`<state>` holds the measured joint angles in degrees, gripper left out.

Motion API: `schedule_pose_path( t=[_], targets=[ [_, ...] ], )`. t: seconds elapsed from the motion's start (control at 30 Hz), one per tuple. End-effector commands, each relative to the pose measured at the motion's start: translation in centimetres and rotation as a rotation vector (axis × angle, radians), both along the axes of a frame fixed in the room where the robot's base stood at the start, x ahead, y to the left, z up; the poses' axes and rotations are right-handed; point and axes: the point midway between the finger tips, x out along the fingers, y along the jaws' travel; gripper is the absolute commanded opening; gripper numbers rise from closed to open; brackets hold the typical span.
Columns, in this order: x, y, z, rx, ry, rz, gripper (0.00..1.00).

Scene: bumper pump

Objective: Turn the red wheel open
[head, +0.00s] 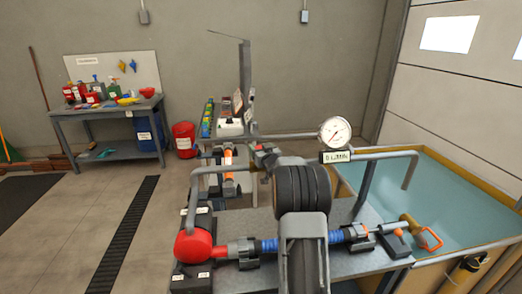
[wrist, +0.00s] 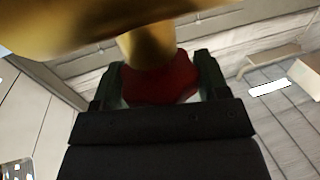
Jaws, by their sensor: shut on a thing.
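In the wrist view, the red wheel (wrist: 160,84) sits between the two dark fingers of my gripper (wrist: 157,78). The fingers are shut on it, one on each side. A brass stem (wrist: 147,46) meets the wheel from above, and a larger blurred brass body (wrist: 80,25) crosses the top left. Only part of the wheel shows, so I cannot tell how far it is turned.
The bench (head: 232,212) carries pipes and a round gauge (head: 335,132). A red round part (head: 193,245) is at its left, and a brass valve with an orange handle (head: 430,238) at its right. A water tank (head: 455,195) stands behind right. The floor at left is open.

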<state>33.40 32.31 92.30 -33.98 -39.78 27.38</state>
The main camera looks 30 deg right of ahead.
Motion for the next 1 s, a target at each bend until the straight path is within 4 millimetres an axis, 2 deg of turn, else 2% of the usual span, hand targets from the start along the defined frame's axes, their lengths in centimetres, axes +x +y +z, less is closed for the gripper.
schedule_pose_path(
  t=[0.27, 1.0],
  targets=[
    [-0.01, -0.09, 0.49, -0.001, 0.002, 0.120, 0.44],
    [-0.02, 0.12, -0.12, 0.000, 0.001, 0.803, 0.44]
  ],
)
